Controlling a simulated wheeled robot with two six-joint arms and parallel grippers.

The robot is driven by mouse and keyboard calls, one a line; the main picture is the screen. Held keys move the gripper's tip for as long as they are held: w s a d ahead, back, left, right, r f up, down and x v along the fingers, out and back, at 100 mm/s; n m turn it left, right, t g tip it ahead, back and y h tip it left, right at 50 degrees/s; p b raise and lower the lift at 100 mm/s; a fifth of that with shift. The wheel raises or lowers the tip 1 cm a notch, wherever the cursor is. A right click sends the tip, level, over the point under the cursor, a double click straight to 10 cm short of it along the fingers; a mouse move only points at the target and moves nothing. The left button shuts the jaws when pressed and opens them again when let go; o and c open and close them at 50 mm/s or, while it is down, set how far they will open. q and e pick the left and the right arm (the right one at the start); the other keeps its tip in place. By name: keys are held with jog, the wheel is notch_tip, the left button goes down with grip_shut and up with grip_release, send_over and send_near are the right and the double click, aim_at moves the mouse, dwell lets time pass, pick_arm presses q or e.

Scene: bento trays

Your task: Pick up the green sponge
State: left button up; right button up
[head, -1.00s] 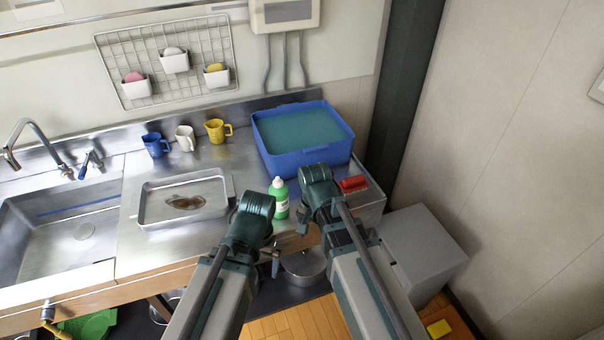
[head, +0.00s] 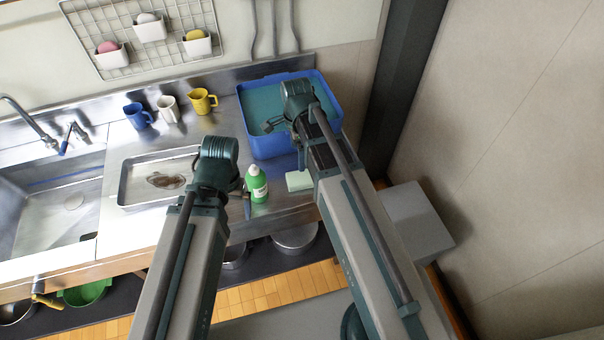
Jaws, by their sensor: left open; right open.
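A pale green block (head: 299,181), which looks like the green sponge, lies on the steel counter just right of the green bottle (head: 257,186). Its right side is close to my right arm in the picture and may be partly covered. My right gripper (head: 284,134) is open over the front part of the blue tub, beyond the block. My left gripper (head: 241,194) is open and empty over the counter, left of the bottle. The fingers of both are small and partly hidden by their own wrists.
The blue tub (head: 250,139) holds teal liquid. A metal tray (head: 124,190) stands left, with blue (head: 138,116), white (head: 169,108) and yellow (head: 203,101) mugs behind it. The sink (head: 52,215) is far left. A wall rack holds baskets with pink, white and yellow pieces.

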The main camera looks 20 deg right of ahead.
jog(key=b, duration=0.9)
send_near(301, 177)
jog(key=f, duration=0.5)
jog(key=shift+a, duration=0.3)
jog(key=f+b, duration=0.5)
jog(key=shift+d+f, duration=0.15)
jog(key=shift+d, duration=0.15)
jog(key=c, duration=1.2)
